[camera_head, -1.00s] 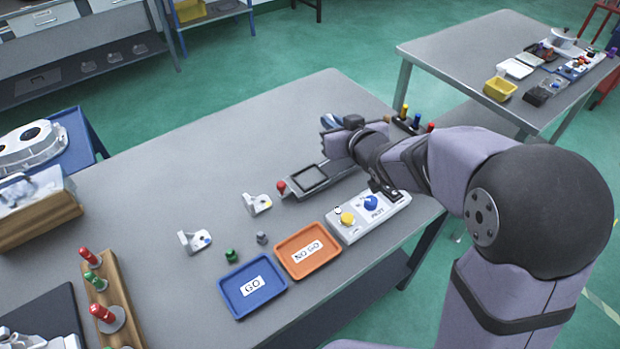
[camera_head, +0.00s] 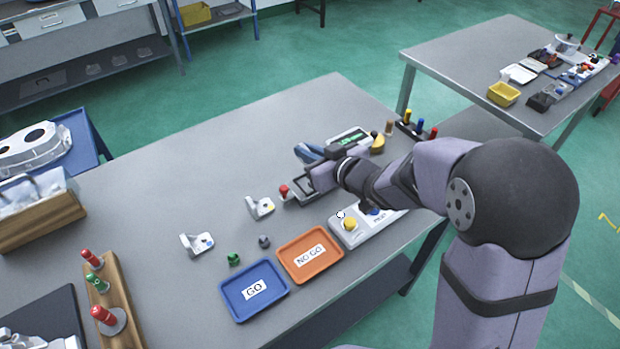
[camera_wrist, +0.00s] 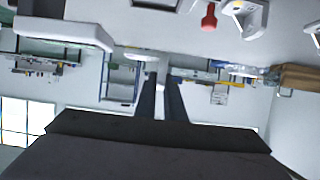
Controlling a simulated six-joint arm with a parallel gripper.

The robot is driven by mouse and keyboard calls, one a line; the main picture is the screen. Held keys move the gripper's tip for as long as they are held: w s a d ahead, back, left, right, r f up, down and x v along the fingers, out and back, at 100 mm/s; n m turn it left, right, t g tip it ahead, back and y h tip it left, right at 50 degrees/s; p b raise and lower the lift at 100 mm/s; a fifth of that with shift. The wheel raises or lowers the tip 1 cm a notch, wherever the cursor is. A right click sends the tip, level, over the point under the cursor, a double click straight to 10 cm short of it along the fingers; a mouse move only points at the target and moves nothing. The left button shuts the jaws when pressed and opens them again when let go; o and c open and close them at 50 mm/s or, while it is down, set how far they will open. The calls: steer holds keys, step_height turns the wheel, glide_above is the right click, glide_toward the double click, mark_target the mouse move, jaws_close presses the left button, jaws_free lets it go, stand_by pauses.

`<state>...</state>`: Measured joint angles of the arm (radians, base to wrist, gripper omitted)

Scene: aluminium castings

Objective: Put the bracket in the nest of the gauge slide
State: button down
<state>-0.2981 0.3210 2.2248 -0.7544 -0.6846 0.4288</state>
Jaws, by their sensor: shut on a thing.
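My gripper (camera_head: 312,166) is over the gauge slide, its fingers pointing left and low above the nest area. In the wrist view its two dark fingers (camera_wrist: 162,80) are close together, shut on a pale piece (camera_wrist: 143,57) at their tips, seemingly the bracket, seen edge-on. In the head view that piece is hidden or cannot be made out. The gauge slide (camera_head: 306,202) has a red knob (camera_head: 284,190) at its left end; my gripper covers part of its dark nest (camera_head: 297,187).
Two other brackets, a near one (camera_head: 260,207) and a further-left one (camera_head: 197,243), lie on the bench. The blue GO tray (camera_head: 254,290), orange NO GO tray (camera_head: 310,254) and button box (camera_head: 345,237) stand in front. A gauge display (camera_head: 350,138) is behind.

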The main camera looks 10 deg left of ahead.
steer(key=shift+f, duration=4.2)
steer(key=shift+f, duration=0.2)
steer(key=c, duration=1.8)
jaws_free()
steer(key=shift+c, duration=0.2)
steer(key=shift+r, duration=0.1)
